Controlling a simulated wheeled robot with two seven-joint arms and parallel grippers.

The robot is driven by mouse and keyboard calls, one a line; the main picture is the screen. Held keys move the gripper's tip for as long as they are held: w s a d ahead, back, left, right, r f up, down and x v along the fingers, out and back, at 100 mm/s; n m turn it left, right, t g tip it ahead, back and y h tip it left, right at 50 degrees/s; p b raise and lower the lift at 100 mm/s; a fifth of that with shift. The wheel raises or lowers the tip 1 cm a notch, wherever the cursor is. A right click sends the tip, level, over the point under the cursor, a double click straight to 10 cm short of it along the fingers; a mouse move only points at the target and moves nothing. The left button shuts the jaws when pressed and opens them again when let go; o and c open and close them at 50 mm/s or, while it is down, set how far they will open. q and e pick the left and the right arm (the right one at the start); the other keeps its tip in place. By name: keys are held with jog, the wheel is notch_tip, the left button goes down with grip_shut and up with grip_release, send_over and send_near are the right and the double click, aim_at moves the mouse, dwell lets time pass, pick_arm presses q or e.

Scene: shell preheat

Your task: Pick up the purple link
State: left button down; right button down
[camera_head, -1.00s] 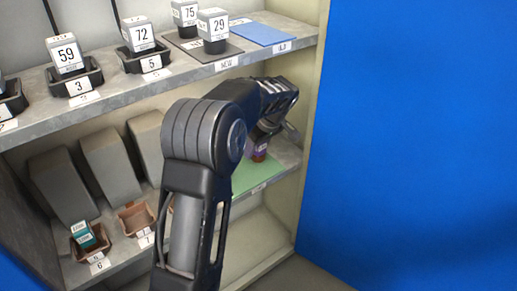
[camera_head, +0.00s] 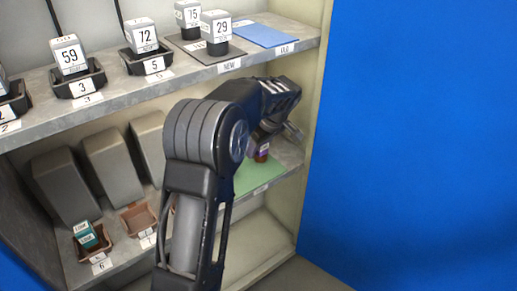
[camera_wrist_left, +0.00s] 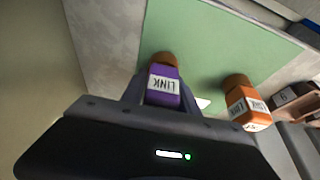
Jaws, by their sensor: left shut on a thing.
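The purple link (camera_wrist_left: 163,88) has a white label reading LINK and a brown end. In the left wrist view it sits between the fingers of my left gripper (camera_wrist_left: 160,92), which is shut on it, over the green mat (camera_wrist_left: 205,50). In the head view the purple link (camera_head: 262,153) shows just below my left gripper (camera_head: 275,130), at the right end of the lower shelf. My arm hides part of that shelf. My right gripper is not in view.
An orange link (camera_wrist_left: 246,108) stands close beside the purple one on the mat. Brown trays (camera_head: 138,219) line the lower shelf, one holding a teal link (camera_head: 88,237). The upper shelf (camera_head: 190,78) is above, with numbered blocks. A blue panel (camera_head: 420,130) is at the right.

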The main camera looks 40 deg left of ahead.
pick_arm(q)
jog(key=shift+r, duration=0.5)
notch_tip(320, 180, up, 2)
jog(key=shift+r+p, duration=0.1)
jog(key=shift+p, duration=0.55)
jog(key=s+d+p, duration=0.1)
jog(key=s+d, duration=0.3)
jog(key=d, duration=1.3)
jog(key=shift+d, duration=0.3)
jog(key=w+d+r+m+t+h, duration=0.15)
jog(key=d+m+t+h, duration=0.3)
jog(key=m, duration=0.85)
notch_tip(320, 180, up, 18)
jog(key=s+d+m+p, duration=0.1)
jog(key=d+m+p, duration=0.1)
jog(key=p, duration=2.2)
jog(key=shift+s+g, duration=0.25)
jog(key=shift+g, duration=0.2)
